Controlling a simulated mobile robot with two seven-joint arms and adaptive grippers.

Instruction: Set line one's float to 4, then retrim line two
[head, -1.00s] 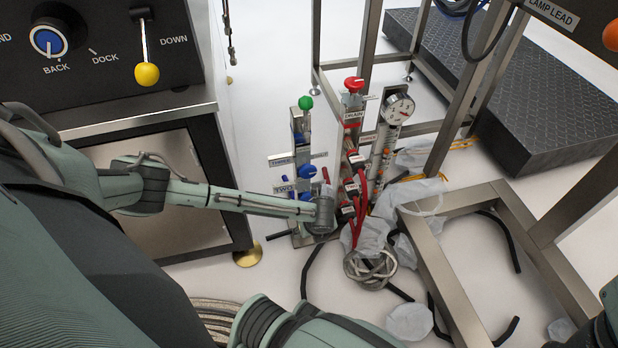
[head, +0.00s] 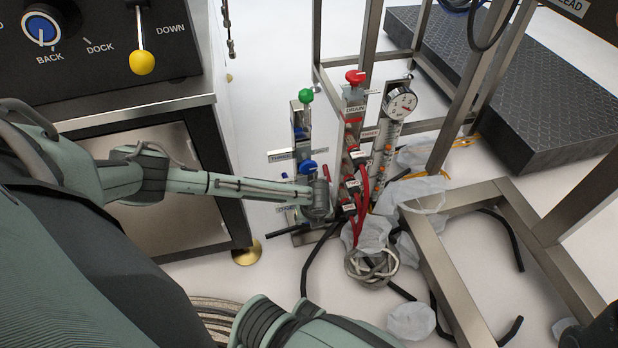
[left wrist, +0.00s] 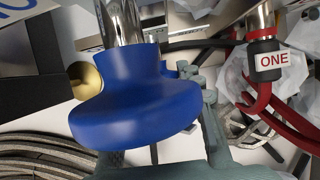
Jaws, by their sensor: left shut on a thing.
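My left gripper (head: 317,200) is at the lower part of a valve column (head: 301,122) with a green top knob. In the left wrist view it is shut on a blue knob (left wrist: 135,95) on a metal stem. A partly cut-off label (left wrist: 20,10) ends in an O. In the head view the gripper hides this knob. Another blue knob (head: 308,167) shows just above, near the THREE label (head: 283,157). To the right stand a red-topped DRAIN column (head: 355,110) and a tube flowmeter (head: 388,137) with a round dial (head: 399,104); its float reading is too small to tell.
Red hoses (head: 364,190) run close to the gripper; one has a ONE tag (left wrist: 270,62). A steel frame (head: 450,270) stands right, a console cabinet (head: 150,200) left.

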